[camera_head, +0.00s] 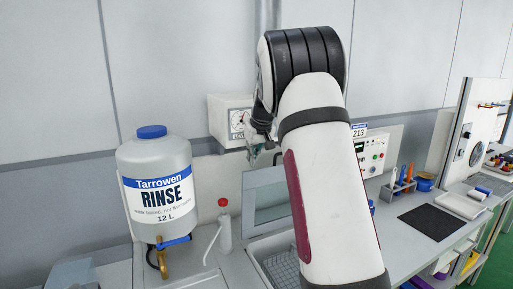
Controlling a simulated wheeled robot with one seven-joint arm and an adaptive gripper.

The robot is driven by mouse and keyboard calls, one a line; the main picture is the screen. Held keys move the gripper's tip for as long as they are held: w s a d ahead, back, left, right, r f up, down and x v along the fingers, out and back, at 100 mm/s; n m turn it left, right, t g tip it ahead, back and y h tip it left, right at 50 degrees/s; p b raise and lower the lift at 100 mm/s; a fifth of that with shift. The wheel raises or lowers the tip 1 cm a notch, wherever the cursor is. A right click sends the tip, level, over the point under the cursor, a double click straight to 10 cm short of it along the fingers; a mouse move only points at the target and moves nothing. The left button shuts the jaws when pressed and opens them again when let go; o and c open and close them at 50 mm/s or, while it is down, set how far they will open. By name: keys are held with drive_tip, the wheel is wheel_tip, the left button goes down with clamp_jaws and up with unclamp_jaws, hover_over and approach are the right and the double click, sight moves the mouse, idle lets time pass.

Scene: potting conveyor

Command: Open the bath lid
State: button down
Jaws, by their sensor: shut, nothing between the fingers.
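The bath lid (247,207) is a grey frame with a window-like panel. It stands raised behind the bath (254,247), and my arm covers its right part. The bath's opening shows below it, with a wire basket (281,268) inside. My gripper (264,153) is above the lid's top edge, partly hidden behind my own arm. It is shut and holds nothing. I cannot tell whether it touches the lid.
A large rinse bottle (153,170) with a tap stands at the left. A wash bottle (224,230) with a red cap stands left of the bath. A gauge box (226,118) is on the wall behind. A dark mat (432,222) lies on the right bench.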

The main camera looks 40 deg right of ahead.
sight(260, 171)
drive_tip(key=shift+x, duration=1.4)
drive_tip(key=shift+s, duration=0.1)
drive_tip(key=s+p, duration=0.1)
drive_tip(key=s, duration=0.1)
drive_tip(key=s+a+p, duration=0.1)
drive_tip(key=s, duration=0.2)
drive_tip(key=shift+f, duration=0.1)
drive_tip(key=shift+s+a+f+p, duration=0.1)
drive_tip(key=shift+s+a+p, duration=0.1)
drive_tip(key=shift+s+p, duration=0.15)
drive_tip(key=shift+f, duration=0.1)
drive_tip(key=shift+w, duration=0.1)
